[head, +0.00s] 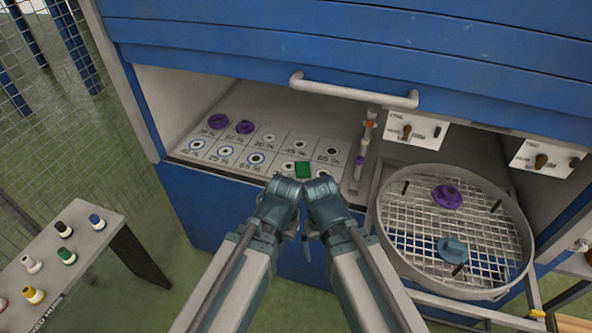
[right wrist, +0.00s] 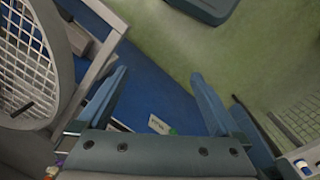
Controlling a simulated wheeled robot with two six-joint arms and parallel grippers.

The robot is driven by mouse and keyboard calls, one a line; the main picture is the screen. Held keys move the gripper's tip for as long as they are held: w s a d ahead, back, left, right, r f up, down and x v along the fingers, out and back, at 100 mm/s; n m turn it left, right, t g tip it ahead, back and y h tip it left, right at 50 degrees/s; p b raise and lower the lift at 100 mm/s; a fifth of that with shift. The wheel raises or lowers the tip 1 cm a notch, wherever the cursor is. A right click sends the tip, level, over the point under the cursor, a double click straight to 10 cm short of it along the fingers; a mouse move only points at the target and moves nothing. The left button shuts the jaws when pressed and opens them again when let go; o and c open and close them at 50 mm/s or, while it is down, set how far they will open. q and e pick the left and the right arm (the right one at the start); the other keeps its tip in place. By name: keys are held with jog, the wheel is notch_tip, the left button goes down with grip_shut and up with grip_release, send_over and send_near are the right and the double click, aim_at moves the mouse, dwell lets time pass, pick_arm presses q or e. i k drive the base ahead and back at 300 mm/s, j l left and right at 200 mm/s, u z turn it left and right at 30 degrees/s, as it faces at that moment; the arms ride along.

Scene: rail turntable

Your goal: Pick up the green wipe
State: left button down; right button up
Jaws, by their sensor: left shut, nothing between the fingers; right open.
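The green wipe (head: 303,170) is a small green square lying on the front part of the labelled white shelf inside the blue cabinet, in the head view. My left gripper (head: 284,187) is shut and empty, just in front of the shelf, to the left and in front of the wipe. My right gripper (head: 322,187) is close beside it, in front and to the right of the wipe. In the right wrist view, my right gripper's two fingers (right wrist: 160,80) stand apart with nothing between them. Neither gripper touches the wipe as far as I can tell.
A raised blue door with a white handle (head: 350,92) is above. A side table (head: 95,245) with several coloured-top pieces stands at left. Purple pieces (head: 218,121) sit on the shelf.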

aim_at(302, 169)
jog(key=j+z, duration=0.1)
jog(key=z, duration=0.3)
jog(key=k+j+z, duration=0.1)
jog(key=z, duration=0.3)
jog(key=k+j+z, duration=0.1)
jog(key=z, duration=0.65)
jog(key=u, duration=1.35)
jog(key=i+j, duration=0.2)
jog(key=i, duration=0.2)
jog(key=i+j+u, duration=0.1)
jog(key=i, duration=0.25)
jog(key=i+j, duration=0.3)
jog(key=i+u, duration=0.05)
jog(key=i, duration=0.05)
